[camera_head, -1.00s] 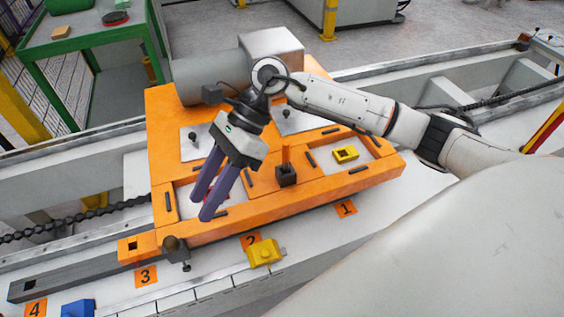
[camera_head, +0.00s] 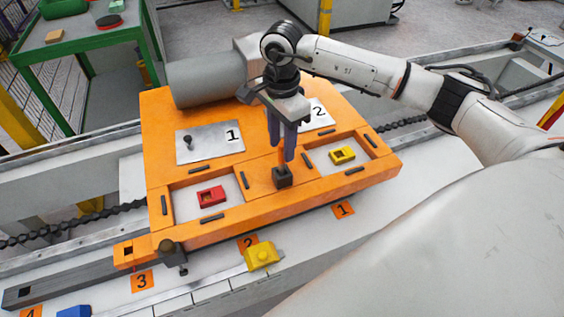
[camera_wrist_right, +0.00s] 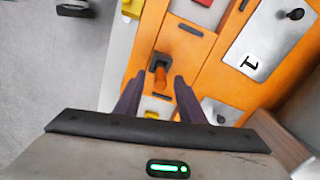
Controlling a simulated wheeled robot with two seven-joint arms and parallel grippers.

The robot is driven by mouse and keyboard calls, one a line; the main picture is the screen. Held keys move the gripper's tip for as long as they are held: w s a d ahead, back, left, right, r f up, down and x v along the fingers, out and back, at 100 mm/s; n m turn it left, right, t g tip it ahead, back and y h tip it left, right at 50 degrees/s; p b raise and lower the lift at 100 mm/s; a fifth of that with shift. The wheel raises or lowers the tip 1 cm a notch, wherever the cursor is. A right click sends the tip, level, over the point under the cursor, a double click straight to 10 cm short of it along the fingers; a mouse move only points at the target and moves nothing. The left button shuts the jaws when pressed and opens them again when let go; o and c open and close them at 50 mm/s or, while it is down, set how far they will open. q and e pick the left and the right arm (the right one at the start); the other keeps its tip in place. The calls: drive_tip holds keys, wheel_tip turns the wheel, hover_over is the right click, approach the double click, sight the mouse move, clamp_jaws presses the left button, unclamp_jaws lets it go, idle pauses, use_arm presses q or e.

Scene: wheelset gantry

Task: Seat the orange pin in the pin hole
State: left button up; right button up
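The orange pin (camera_head: 283,158) stands in a dark square block (camera_head: 283,178) on the front beam of the orange fixture. It also shows in the right wrist view (camera_wrist_right: 160,76). My right gripper (camera_head: 281,152) points down at the pin from above, with its purple fingers apart. In the right wrist view, the open fingertips (camera_wrist_right: 154,85) lie on either side of the pin's line; contact is not visible. A small dark square opening (camera_head: 126,251) shows at the fixture's front left corner; I cannot tell whether it is the pin hole. My left gripper is not in view.
The orange fixture (camera_head: 165,125) has pockets holding a red block (camera_head: 211,196) and a yellow block (camera_head: 342,155). Number plates 1 (camera_head: 200,148) and 2 (camera_head: 316,110) lie behind. Another yellow block (camera_head: 262,256) sits on the front rail.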

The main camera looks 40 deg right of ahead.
sight(281, 162)
drive_tip(key=shift+f, duration=1.45)
clamp_jaws()
